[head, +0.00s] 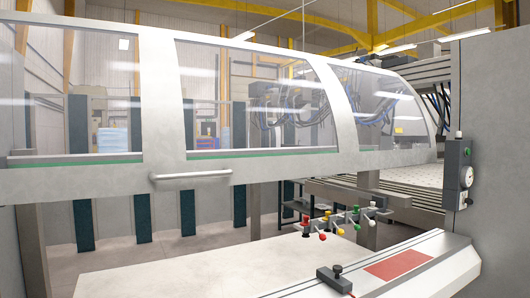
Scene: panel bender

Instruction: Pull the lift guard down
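The lift guard (160,108) is a white frame with clear curved windows, and it spans most of the head view. It is raised, with an open gap between its lower edge and the pale worktable below. A light horizontal handle bar (192,176) sits on its lower front edge, left of centre. Neither of my grippers shows in the head view.
Below the guard is a pale worktable (150,272). Several coloured knobs (323,222) stand behind it. A grey rail with a red plate (397,265) and a black clamp (334,280) lies at front right. A control box with a gauge (459,174) is on the right-hand panel (497,160).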

